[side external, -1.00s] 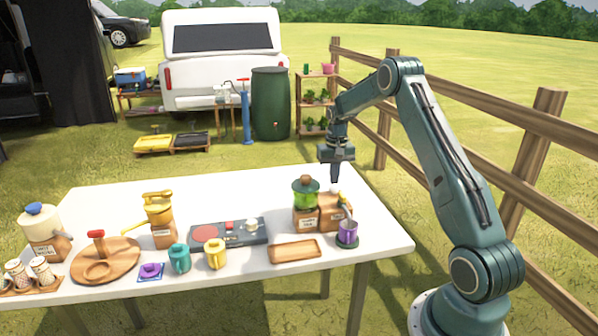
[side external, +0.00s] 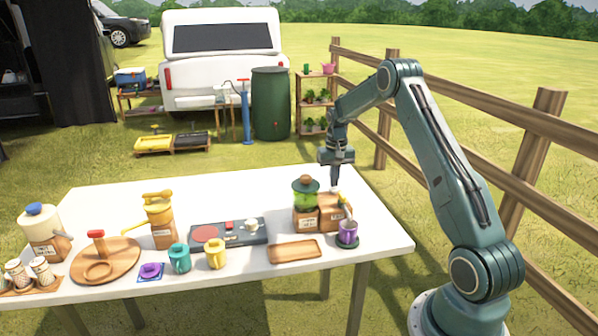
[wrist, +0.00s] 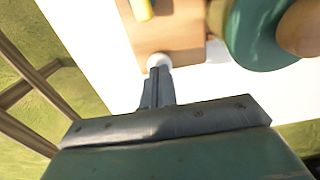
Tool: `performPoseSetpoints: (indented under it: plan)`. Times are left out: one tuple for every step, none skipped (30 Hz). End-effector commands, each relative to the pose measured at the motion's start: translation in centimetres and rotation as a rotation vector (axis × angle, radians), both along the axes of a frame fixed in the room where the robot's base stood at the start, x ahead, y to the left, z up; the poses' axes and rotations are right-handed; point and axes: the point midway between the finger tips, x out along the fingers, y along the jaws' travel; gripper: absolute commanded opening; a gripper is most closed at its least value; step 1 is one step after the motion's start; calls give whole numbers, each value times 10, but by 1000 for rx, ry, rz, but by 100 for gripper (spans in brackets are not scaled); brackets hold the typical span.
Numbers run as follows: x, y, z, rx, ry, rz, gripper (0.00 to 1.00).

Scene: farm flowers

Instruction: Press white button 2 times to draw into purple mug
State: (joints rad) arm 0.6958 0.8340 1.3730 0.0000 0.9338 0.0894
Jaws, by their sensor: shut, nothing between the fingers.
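The purple mug (side external: 347,236) stands upright on a dark round base at the right of the table, below the yellow spout of a wooden dispenser (side external: 329,212). My gripper (side external: 334,188) is shut and empty, pointing down over the back of the dispenser's top. In the wrist view, my shut fingertips (wrist: 157,72) are at the white button (wrist: 158,60) and cover part of it. They look to be touching it, but I cannot tell how far it is pressed. In the side view the button is mostly hidden by the fingertips.
A green-topped jar dispenser (side external: 305,198) stands just left of the wooden one. A wooden tray (side external: 294,252) lies in front. A yellow mug (side external: 216,257), a teal mug (side external: 180,258) and a dark hotplate (side external: 262,236) are further left. A fence (side external: 545,160) runs behind my arm.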

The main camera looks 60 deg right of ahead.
Motion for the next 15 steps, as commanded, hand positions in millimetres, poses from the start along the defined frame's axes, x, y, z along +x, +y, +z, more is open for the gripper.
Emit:
performPoseSetpoints:
  plan:
    - [0,0,-2,1,1,0,0]
    - [0,0,-3,1,1,0,0]
    - [0,0,-4,1,1,0,0]
    - [0,0,-4,1,1,0,0]
    - [0,0,-5,1,1,0,0]
    - [0,0,-6,1,1,0,0]
    - [0,0,-7,1,1,0,0]
    - [0,0,-8,1,1,0,0]
    - [0,0,-9,1,1,0,0]
    - [0,0,-9,1,1,0,0]
    - [0,0,-10,1,1,0,0]
    - [0,0,-11,1,1,0,0]
    - [0,0,-12,1,1,0,0]
    - [0,0,-13,1,1,0,0]
    - [0,0,-14,1,1,0,0]
